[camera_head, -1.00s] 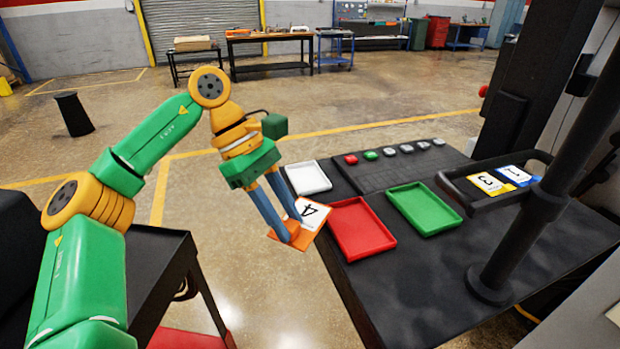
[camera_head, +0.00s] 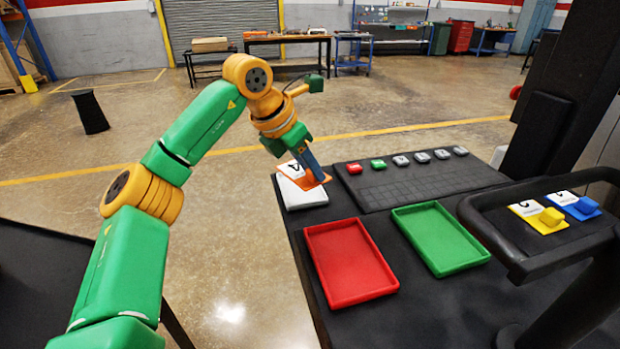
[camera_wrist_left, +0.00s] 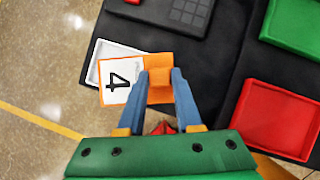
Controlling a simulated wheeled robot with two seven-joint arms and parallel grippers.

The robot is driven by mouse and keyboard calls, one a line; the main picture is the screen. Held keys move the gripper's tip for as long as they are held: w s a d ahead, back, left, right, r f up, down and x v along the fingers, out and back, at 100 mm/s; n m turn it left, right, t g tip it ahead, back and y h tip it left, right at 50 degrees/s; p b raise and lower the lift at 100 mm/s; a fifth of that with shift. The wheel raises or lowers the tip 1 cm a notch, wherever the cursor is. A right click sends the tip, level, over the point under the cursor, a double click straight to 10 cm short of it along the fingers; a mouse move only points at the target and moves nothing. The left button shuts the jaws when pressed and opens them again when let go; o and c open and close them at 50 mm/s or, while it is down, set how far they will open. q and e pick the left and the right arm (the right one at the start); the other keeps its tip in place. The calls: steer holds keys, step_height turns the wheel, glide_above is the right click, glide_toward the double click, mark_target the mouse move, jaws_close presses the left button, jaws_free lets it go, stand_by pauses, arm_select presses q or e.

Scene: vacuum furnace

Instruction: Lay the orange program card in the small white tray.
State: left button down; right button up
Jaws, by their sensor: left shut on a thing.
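The orange program card (camera_head: 313,181) has a white face marked 4 and an orange grip block. My left gripper (camera_head: 313,172) is shut on the card by that block, which shows clearly between the fingers in the left wrist view (camera_wrist_left: 159,78). The small white tray (camera_head: 303,199) stands at the left end of the dark table, under and beside the card. In the left wrist view the card (camera_wrist_left: 121,84) covers part of the tray (camera_wrist_left: 98,68); I cannot tell whether they touch. My right gripper is not in view.
A red tray (camera_head: 350,262) and a green tray (camera_head: 440,238) lie nearer on the table. A keypad panel with several buttons (camera_head: 415,180) is behind them. Yellow (camera_head: 538,216) and blue (camera_head: 577,206) cards lie at the right, near a black handle bar.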

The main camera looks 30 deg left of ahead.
mark_target(305, 180)
arm_select(q)
steer(key=f, duration=0.1)
steer(key=w+f, duration=0.1)
steer(key=f, duration=0.1)
steer(key=a+f, duration=0.1)
steer(key=f, duration=0.1)
steer(key=shift+w+f, duration=0.25)
steer(key=shift+w, duration=0.15)
steer(key=shift+f, duration=0.1)
steer(key=shift+f, duration=0.1)
steer(key=shift+f+b, duration=0.35)
steer(key=shift+f, duration=0.05)
steer(key=c, duration=0.6)
jaws_free()
steer(key=shift+r, duration=0.2)
steer(key=p+v, duration=0.1)
steer(key=v, duration=1.1)
steer(key=shift+r, duration=0.3)
